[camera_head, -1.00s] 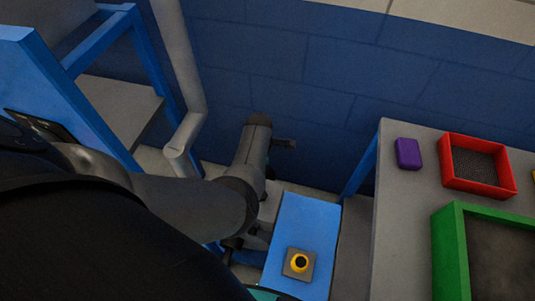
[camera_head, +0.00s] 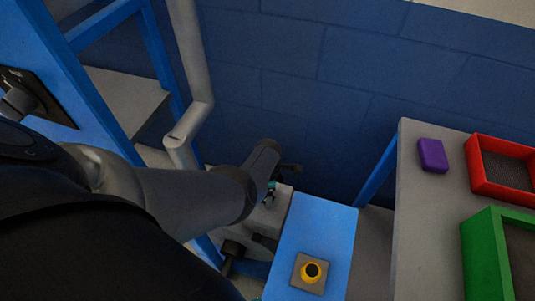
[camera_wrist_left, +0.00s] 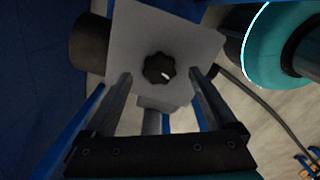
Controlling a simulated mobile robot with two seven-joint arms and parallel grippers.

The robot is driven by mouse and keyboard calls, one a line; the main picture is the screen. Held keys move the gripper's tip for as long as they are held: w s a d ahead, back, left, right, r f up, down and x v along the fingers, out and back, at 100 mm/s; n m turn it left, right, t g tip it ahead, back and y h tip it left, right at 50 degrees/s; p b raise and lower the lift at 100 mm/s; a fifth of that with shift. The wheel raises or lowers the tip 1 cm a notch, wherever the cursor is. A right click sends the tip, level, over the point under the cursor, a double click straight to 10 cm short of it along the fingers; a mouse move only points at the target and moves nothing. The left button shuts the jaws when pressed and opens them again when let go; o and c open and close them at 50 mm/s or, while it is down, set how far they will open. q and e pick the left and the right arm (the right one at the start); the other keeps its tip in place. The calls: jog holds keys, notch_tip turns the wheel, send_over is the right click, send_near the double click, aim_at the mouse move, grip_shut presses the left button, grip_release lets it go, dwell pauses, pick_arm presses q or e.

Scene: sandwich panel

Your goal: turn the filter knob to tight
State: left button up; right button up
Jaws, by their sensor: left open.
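The filter knob (camera_wrist_left: 158,68) is black and lobed with a short white mark pointing to the lower right. It sits on a pale grey square plate (camera_wrist_left: 190,35) in the left wrist view. My left gripper (camera_wrist_left: 160,73) is open, with one finger on each side of the knob. Gaps show between the fingers and the knob, so it is not gripped. In the head view my left arm covers much of the area, and I cannot make out the knob there. My right gripper is not in view.
A grey table (camera_head: 425,205) at right holds a purple block (camera_head: 432,155), a red tray (camera_head: 475,180) and a green tray (camera_head: 478,255). A pipe (camera_head: 192,60) runs down the blue wall. A blue cabinet stands at left.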

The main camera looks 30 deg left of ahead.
pick_arm(q)
jog(key=shift+f+b, duration=0.65)
jog(key=shift+f, duration=0.45)
jog(key=shift+c, duration=0.2)
jog(key=c, duration=1.3)
